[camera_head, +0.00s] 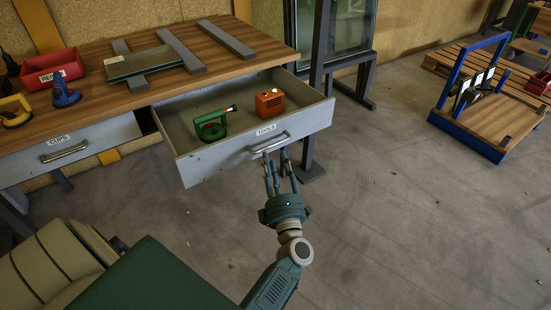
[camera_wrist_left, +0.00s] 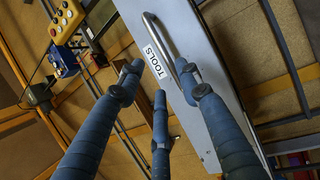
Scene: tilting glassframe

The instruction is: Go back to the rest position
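My left gripper (camera_head: 278,170) is in front of the pulled-out grey drawer (camera_head: 235,152), with its fingertips close to the drawer's metal handle (camera_head: 270,143). In the left wrist view, its blue fingers (camera_wrist_left: 164,88) are spread apart, and the handle (camera_wrist_left: 168,52) lies just past their tips. I cannot tell if a finger touches the handle. Nothing is held in the gripper. The drawer front carries a TOOLS label (camera_wrist_left: 154,62). My right gripper is in neither view.
The drawer holds a green tool (camera_head: 212,126) and an orange box (camera_head: 269,103). The wooden workbench (camera_head: 110,98) bears a red bin (camera_head: 52,69) and metal bars. A glass frame (camera_head: 347,30) stands behind. A blue-framed cart (camera_head: 480,148) stands right. Open concrete floor lies between.

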